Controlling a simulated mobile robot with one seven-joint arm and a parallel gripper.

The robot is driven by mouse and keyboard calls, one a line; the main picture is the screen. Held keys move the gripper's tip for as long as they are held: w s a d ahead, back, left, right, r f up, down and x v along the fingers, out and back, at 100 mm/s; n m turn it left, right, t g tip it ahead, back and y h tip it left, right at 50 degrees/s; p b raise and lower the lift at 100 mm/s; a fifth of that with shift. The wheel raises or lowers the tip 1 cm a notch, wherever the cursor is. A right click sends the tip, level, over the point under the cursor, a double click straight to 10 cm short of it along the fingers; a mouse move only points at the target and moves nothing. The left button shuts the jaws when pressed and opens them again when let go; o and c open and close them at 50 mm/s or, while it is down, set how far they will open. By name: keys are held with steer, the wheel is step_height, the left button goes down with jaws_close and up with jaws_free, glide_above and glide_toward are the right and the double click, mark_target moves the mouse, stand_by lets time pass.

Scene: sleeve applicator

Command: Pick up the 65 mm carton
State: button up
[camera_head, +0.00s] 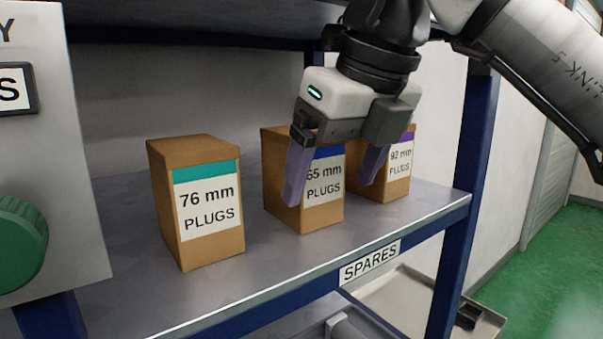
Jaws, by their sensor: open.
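The 65 mm carton (316,214) is a brown box with a blue-banded white label reading "65 mm PLUGS". It stands upright on the shelf, in the middle of three cartons. My gripper (332,180) is above and in front of it, fingers pointing down and apart. The left finger overlaps the carton's left front edge in the picture. The right finger shows between this carton and the one to its right. My gripper hides the carton's top and part of its label. I cannot tell whether the fingers touch it.
The 76 mm carton (207,249) stands to the left, with a clear gap. The 92 mm carton (398,189) stands close on the right, partly behind my gripper. The grey shelf (290,263) has a "SPARES" front edge and a blue post (462,200) at right. A grey cabinet is at left.

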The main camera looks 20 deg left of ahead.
mark_target(324, 205)
steer(key=x, duration=0.3)
steer(key=shift+f, duration=0.35)
steer(key=c, duration=1.3)
steer(key=shift+o, duration=0.2)
steer(key=shift+r, duration=0.15)
